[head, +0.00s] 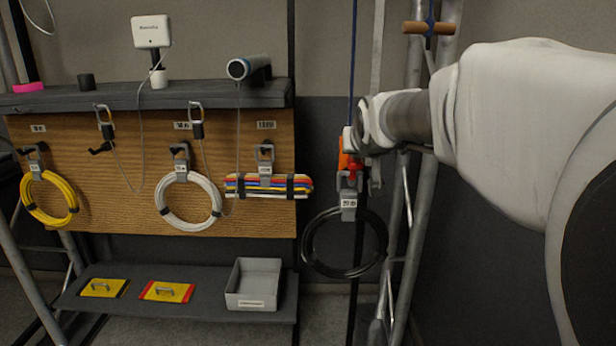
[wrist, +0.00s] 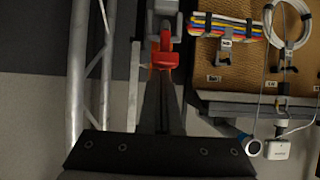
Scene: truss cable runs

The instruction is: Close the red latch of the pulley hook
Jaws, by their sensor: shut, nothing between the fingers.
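The pulley hook (head: 347,158) shows orange in the head view, hanging below a blue rope beside my wrist. Its red latch (head: 355,166) is a small red part at its lower right; in the wrist view the red latch (wrist: 166,60) lies straight ahead of my fingers. I cannot tell from these frames how far the latch stands open. A grey tagged clip (head: 348,205) hangs under the hook and carries a black cable coil (head: 312,245). My gripper (wrist: 163,82) is shut and empty, its tips close to the red latch; whether they touch it is unclear.
A truss (head: 407,215) stands just right of the hook. Left of it are a wooden board (head: 100,160) with hanging cable coils, a shelf (head: 210,95) above, and a lower shelf (head: 200,312) with a grey bin (head: 254,284). A gap separates board and hook.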

